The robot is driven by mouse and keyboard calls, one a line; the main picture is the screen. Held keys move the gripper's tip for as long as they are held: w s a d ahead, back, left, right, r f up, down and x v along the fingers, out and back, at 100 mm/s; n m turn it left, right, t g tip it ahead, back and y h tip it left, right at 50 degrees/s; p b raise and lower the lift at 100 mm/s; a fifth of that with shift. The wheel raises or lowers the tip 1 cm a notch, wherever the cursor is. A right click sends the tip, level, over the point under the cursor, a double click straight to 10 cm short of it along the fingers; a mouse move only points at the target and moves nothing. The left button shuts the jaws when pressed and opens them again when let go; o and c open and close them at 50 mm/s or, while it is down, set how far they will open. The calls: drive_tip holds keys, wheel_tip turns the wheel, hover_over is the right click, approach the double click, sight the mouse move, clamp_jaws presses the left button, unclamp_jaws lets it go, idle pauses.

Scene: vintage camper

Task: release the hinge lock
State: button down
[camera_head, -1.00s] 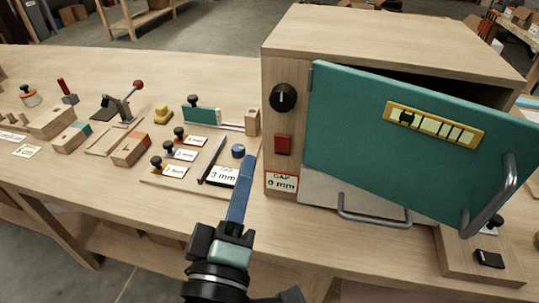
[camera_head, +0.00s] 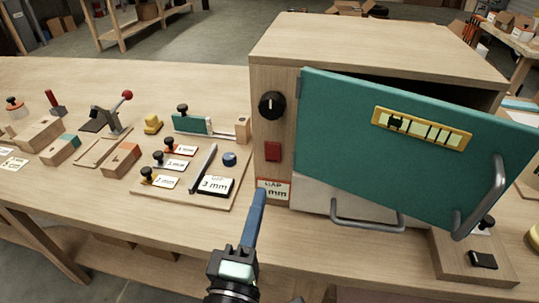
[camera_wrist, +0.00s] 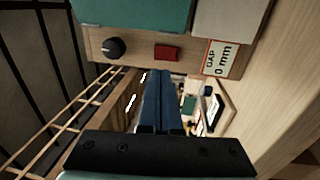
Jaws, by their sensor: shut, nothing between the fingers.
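A wooden cabinet (camera_head: 375,50) stands on the bench with a teal door (camera_head: 400,150) hinged at its left and standing ajar. A red rectangular button or switch (camera_head: 273,151) sits on its front post, below a black knob (camera_head: 271,105); nothing in view is labelled as the hinge lock. Both also show in the wrist view, the red switch (camera_wrist: 167,53) right of the knob (camera_wrist: 112,47). My gripper (camera_head: 260,195) is shut and empty, its blue fingers pointing up toward the cabinet. Its tips are below the red switch, partly covering the gap label (camera_head: 274,186).
A board with a 3 mm card (camera_head: 215,185), a blue cap (camera_head: 229,159) and small black-knobbed pieces lies left of the cabinet. A toggle clamp (camera_head: 108,118) stands further left. The door's grey handle (camera_head: 485,200) juts out at right. A grey lower handle (camera_head: 367,222) also protrudes.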

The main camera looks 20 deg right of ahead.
sight(273, 149)
drive_tip(key=p+x, duration=0.2)
drive_tip(key=x, duration=0.7)
drive_tip(key=shift+w+d, duration=0.1)
drive_tip(key=shift+r, duration=0.15)
drive_tip(key=shift+w+r+p, duration=0.1)
drive_tip(key=shift+r+p, duration=0.25)
drive_tip(key=shift+p, duration=0.7)
drive_tip(key=shift+f, duration=0.3)
